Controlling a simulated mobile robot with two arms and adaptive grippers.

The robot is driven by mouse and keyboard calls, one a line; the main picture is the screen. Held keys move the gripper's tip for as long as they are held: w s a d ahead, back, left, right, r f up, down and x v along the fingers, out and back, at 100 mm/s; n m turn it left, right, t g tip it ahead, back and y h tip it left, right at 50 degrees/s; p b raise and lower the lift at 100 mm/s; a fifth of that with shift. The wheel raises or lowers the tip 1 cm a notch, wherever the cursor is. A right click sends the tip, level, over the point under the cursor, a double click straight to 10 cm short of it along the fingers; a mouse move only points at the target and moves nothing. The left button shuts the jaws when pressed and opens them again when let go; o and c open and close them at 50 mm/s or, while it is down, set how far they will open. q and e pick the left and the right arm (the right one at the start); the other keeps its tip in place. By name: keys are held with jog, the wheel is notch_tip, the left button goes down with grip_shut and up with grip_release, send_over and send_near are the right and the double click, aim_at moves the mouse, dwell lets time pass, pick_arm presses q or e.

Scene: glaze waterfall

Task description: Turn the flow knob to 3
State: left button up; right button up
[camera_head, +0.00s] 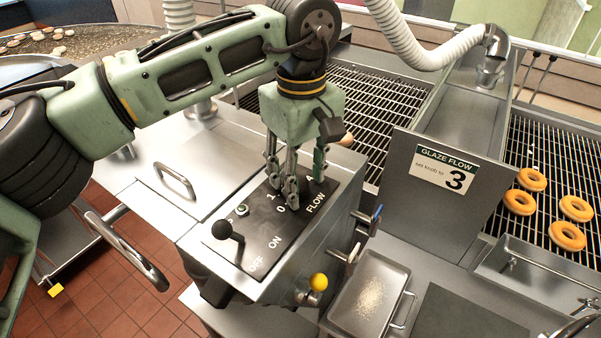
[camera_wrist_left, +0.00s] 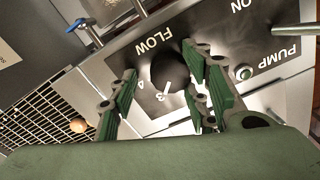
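The flow knob (camera_wrist_left: 172,70) is a dark round knob on the black control panel (camera_head: 246,259). In the left wrist view its white pointer line points close to the printed 3, with the 4 to the left of it. In the head view my gripper hides the knob. My left gripper (camera_head: 294,192) is over the FLOW end of the panel, pointing down. In the left wrist view its fingers (camera_wrist_left: 160,75) stand open on either side of the knob. A gap shows on the left; contact on the right cannot be told. My right gripper is not in view.
A sign (camera_head: 443,170) reads "GLAZE FLOW set knob to 3". A black ball lever (camera_head: 223,231) and a green button (camera_head: 242,209) are on the panel. A yellow knob (camera_head: 318,282) and a blue-handled valve (camera_head: 376,214) stick out of the box's side. Donuts (camera_head: 567,235) lie on the rack.

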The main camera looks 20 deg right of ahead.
aim_at(301, 181)
pick_arm(q)
jog(key=shift+a, duration=0.15)
jog(key=shift+r, duration=0.25)
notch_tip(301, 181, up, 12)
jog(key=shift+f, duration=0.25)
